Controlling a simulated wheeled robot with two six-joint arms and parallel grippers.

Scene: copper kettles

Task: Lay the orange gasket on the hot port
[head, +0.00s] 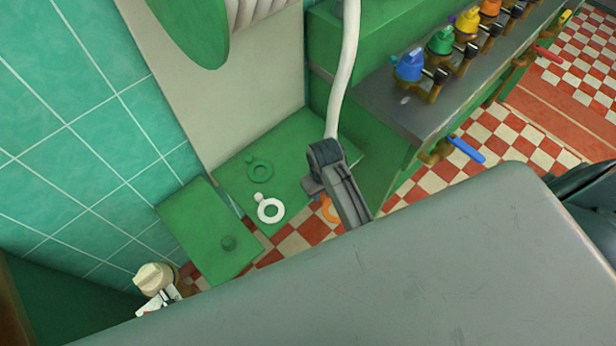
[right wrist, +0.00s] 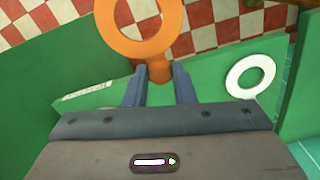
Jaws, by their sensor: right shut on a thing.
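The orange gasket is a flat ring with a small round tab; in the right wrist view the ring (right wrist: 122,42) extends beyond my fingertips. My right gripper (right wrist: 160,82) is shut on the tab. In the head view, the orange gasket (head: 328,209) is mostly hidden behind my right gripper (head: 320,198). It appears above or near the edge of a green panel (head: 295,155); the height is unclear. I cannot tell which part is the hot port. My left gripper is not in view.
A green gasket (head: 260,171) and a white gasket (head: 270,210) lie on the green panel. A green box (head: 205,225) with a knob stands left. Several coloured valves, including a blue one (head: 408,65), line a grey shelf (head: 385,105).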

